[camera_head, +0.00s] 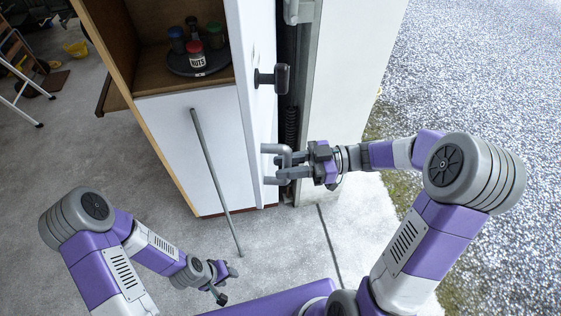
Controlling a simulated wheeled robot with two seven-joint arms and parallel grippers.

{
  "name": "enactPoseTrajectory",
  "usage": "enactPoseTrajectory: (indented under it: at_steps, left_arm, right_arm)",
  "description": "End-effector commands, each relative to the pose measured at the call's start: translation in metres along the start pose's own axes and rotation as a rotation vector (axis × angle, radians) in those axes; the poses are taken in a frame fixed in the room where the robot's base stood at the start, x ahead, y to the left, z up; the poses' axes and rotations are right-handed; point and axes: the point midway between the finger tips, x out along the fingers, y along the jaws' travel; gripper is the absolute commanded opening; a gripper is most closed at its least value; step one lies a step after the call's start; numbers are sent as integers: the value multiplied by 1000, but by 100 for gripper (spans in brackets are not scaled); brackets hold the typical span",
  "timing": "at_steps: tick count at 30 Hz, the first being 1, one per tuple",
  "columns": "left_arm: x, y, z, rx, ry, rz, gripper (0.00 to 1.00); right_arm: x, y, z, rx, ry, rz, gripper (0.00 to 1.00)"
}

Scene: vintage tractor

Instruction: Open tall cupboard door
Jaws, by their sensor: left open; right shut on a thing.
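The tall cupboard (190,150) is white with wooden sides and stands at the upper middle. Its tall white door (252,60) is seen nearly edge-on at the right side of the cupboard. A grey bracket-shaped handle (268,149) sits low on the door. My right gripper (286,165) reaches in from the right and is shut on this handle. My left gripper (226,281) is low, in front of the cupboard, open and empty, apart from the door.
A dark knob (272,77) sticks out higher on the door. A thin grey rod (216,180) leans across the lower white panel. Jars (196,55) stand on a dark round tray inside. A pale post (340,90) stands right of the door.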

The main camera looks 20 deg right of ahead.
Motion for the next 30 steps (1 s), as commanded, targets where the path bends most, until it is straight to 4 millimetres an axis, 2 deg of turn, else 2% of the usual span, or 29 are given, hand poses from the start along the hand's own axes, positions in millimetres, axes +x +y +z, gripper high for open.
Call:
enactPoseTrajectory:
  at_steps: [12, 13, 16, 25, 30]
  left_arm:
    - [-1, 0, 0, 0, 0, 0, 43]
    - [-1, 0, 0, 0, 0, 0, 43]
    - [-1, 0, 0, 0, 0, 0, 43]
    - [0, 0, 0, 0, 0, 0, 43]
    - [2, -1, 0, 0, 0, 0, 43]
  right_arm:
    - [-2, 1, -2, -3, 4, 0, 0]
    - [-2, 1, -2, -3, 4, 1, 30]
    - [-2, 1, -1, -3, 3, 0, 45]
    - [-3, 1, 0, -2, 1, 1, 46]
    - [-23, 2, 0, -3, 0, 5, 46]
